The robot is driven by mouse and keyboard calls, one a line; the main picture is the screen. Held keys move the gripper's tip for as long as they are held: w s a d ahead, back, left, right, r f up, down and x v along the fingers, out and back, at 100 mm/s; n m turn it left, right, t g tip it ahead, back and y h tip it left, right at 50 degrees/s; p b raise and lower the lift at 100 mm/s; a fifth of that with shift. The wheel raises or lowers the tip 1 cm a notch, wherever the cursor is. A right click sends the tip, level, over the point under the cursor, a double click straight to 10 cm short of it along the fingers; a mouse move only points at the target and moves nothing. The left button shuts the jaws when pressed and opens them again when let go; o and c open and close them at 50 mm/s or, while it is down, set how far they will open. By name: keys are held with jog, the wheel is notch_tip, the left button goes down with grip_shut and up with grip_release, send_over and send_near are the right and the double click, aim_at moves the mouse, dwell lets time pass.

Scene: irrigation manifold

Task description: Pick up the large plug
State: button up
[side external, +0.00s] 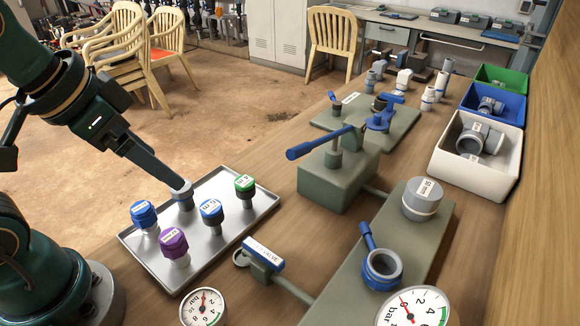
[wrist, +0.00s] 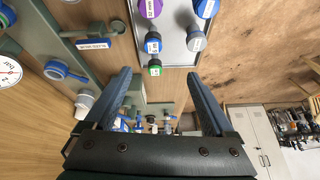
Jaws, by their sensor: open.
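The metal tray (side external: 262,203) holds several capped plugs: a purple one (side external: 173,243), two with blue caps (side external: 143,213) (side external: 211,210), a green one (side external: 245,184) and a grey one (side external: 184,198). A wider grey cylinder (side external: 425,198) with a size label stands on the grey-green block at right. I cannot tell from the labels which is the large plug. My gripper (side external: 178,182) overlaps the grey tray plug in the side view; contact is unclear. In the wrist view my gripper (wrist: 159,75) is open and empty, with the grey plug (wrist: 196,40) beyond its right finger.
A valve with a blue lever (side external: 320,144) rises behind the tray. White (side external: 440,163), blue and green bins line the right.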

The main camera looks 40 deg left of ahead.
jog(key=w+a+f+g, duration=0.3)
jog(key=w+a, duration=0.1)
jog(key=w, duration=0.2)
jog(key=n+g, duration=0.1)
jog(key=g, duration=0.1)
send_over(184, 196)
jog(key=a, duration=0.2)
jog(key=f, duration=0.4)
jog(key=w+f, duration=0.1)
jog(key=f, duration=0.1)
jog(key=shift+f, duration=0.1)
jog(key=shift+s+f, duration=0.15)
jog(key=shift+f, duration=2.45)
grip_shut()
jog(key=shift+r, duration=0.1)
